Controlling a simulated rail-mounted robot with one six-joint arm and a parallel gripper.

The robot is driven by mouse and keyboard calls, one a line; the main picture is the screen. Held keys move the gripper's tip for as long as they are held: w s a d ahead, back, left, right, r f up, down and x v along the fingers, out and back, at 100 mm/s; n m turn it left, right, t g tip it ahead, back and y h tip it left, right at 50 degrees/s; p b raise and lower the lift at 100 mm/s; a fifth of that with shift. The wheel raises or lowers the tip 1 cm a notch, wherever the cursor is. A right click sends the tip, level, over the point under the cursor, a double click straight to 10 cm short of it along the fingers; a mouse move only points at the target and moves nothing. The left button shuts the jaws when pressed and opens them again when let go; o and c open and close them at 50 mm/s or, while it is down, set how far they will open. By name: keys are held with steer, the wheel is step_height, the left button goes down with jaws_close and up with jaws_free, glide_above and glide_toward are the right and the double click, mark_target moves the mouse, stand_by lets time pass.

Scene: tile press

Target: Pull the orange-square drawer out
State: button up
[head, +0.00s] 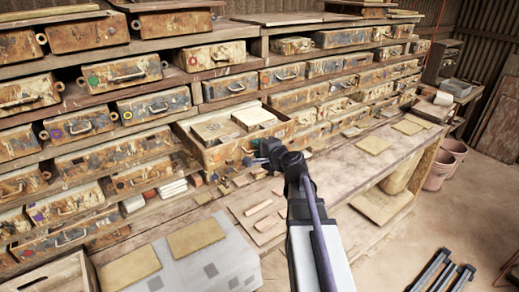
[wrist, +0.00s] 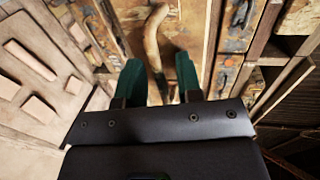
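A worn, rust-stained drawer (head: 222,156) stands partly out of the rack at the centre of the head view, with pale boxes inside it. No orange square can be made out on it, as my gripper covers part of its front. My gripper (head: 261,160) is at that front. In the wrist view, the green fingers of my gripper (wrist: 158,64) are open, with a gap between them. A curved brown handle (wrist: 152,32) on a rusty drawer front (wrist: 185,28) runs down between the fingers. I cannot tell whether either finger touches it.
Several other rusty drawers with coloured marks fill the rack around it. A wooden bench (head: 330,185) with loose tan tiles (head: 374,145) runs below. A grey block (head: 215,265) with tiles on top stands at the front left. Open floor lies at the right.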

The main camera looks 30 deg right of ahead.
steer(key=p+v, duration=0.2)
steer(key=v, duration=0.8)
steer(key=shift+s, duration=0.4)
steer(key=s+a+f+n+g+b, duration=0.3)
steer(key=a+f+n+g, duration=0.15)
steer(key=f, duration=0.35)
steer(key=s+a+f+n+g+b, duration=0.3)
steer(key=a+f+n+g+b, duration=0.15)
steer(key=f, duration=0.35)
steer(key=s+a+f+n+g+b, duration=0.25)
steer(key=a+f+n+g, duration=0.2)
steer(key=f, duration=0.25)
steer(key=a+f+n+g+h+b, duration=0.2)
steer(key=a+f+n+b, duration=0.1)
steer(key=a, duration=0.4)
steer(key=shift+s+a+f, duration=0.35)
steer(key=shift+s+f, duration=0.05)
steer(key=shift+f, duration=0.15)
